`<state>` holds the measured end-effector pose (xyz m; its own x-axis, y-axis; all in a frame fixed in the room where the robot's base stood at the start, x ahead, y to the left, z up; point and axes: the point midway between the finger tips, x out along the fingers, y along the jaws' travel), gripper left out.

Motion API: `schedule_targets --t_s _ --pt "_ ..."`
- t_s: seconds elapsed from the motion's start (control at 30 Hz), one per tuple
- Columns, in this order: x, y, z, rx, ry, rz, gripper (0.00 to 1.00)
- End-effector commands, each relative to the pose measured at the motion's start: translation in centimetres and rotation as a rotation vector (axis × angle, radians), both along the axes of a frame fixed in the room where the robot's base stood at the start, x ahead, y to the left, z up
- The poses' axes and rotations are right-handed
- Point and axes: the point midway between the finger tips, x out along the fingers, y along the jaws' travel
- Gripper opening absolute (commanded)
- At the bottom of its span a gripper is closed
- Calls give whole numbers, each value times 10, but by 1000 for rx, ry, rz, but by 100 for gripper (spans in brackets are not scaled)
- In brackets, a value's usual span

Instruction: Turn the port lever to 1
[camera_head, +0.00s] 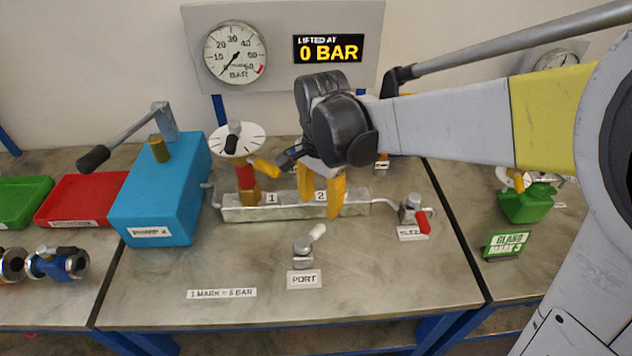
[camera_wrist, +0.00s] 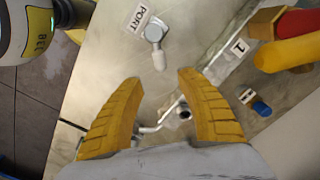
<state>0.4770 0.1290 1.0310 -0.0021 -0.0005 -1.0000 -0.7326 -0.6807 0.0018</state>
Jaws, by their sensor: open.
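The port lever (camera_head: 303,246) is a small grey valve on the bench with a white handle, standing behind its PORT label (camera_head: 304,279). Its handle points up and right, toward the side of plate 2 (camera_head: 321,196); plate 1 (camera_head: 272,198) is left of that on a metal block. In the wrist view the port lever (camera_wrist: 155,33) lies beyond the fingertips, its handle pointing back toward them, with plate 1 (camera_wrist: 238,46) to the right. My gripper (camera_head: 322,195) is open and empty, yellow fingers down over the block; it also shows in the wrist view (camera_wrist: 159,77).
A bleed valve (camera_head: 422,222) with a red handle stands to the right. A white dial (camera_head: 237,139) on a red and yellow post rises left of my gripper. A blue pump box (camera_head: 160,195) stands further left. The bench front around the port lever is clear.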

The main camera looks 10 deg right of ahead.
Motion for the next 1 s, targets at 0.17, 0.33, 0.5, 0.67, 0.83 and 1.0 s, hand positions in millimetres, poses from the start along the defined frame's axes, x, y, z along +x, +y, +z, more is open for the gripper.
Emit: schedule_targets --t_s 0.17,0.33,0.5,0.67,0.83,1.0 --pt "0 0 -40 0 -1 1 44" --pt "0 0 -72 1 -2 2 44" --pt "0 0 -89 1 -2 2 44" --pt "0 0 -93 1 -2 2 44" --pt "0 0 -93 1 -2 3 44" --pt "0 0 -93 1 -2 3 3"
